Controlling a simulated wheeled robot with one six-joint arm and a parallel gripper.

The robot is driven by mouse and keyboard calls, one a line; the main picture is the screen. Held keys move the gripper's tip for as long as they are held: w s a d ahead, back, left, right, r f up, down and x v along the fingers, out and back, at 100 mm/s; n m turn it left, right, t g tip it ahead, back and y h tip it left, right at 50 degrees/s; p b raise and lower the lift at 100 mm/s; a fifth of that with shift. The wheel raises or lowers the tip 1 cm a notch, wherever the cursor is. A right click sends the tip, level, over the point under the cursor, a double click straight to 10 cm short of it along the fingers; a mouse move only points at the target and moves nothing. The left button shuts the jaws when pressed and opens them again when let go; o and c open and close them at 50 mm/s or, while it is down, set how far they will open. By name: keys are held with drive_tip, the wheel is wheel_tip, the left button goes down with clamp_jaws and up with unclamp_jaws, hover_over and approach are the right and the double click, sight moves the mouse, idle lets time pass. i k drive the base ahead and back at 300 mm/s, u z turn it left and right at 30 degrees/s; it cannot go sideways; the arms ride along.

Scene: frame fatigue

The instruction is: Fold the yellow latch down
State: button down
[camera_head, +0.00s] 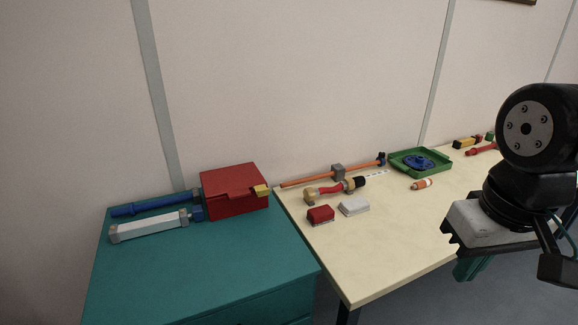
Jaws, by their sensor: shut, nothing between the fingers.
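A red box (231,197) sits at the back right of the teal cabinet top with its lid down. The yellow latch (262,190) is a small block that sticks out at the box's right side, near the lid's edge. Its exact angle is hard to tell at this size. My gripper (484,242) is at the right of the view, high in front of the cream table and far from the latch. It is shut and empty. Its fingertips are hard to make out against the dark parts of my arm.
A blue bar (154,204) and a white bar (149,227) lie left of the box. The cream table (375,255) holds an orange rod (310,177), a red-handled tool (330,190), red (320,215) and white (354,206) blocks, and a green tray (402,168). The cabinet's front is clear.

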sight(261, 190)
drive_tip(key=u, duration=0.2)
drive_tip(key=i, duration=0.85)
drive_tip(key=u, duration=0.4)
